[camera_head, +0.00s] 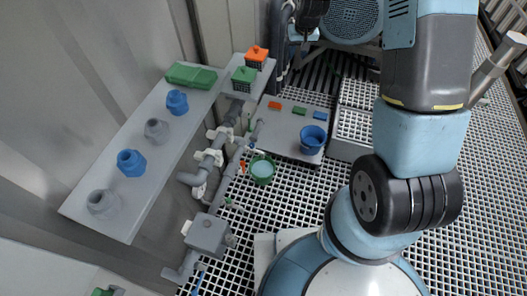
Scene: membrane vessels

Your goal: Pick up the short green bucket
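A short green bucket (262,170) stands on the white grating floor, left of my arm base and beside the grey pipework. It looks open at the top and empty. My arm rises on the right and bends away to the top of the picture. The dark end part near the top edge (307,28) looks like my gripper, far beyond the green bucket and well apart from it. It is too small and dark to tell whether its fingers are open or shut.
A blue bucket (312,140) stands on a grey plate (283,130) with small coloured blocks. Grey pipes and valves (210,160) run close left of the green bucket. A shelf (105,170) at left holds blue and grey vessels. Bare grating lies just right of the green bucket.

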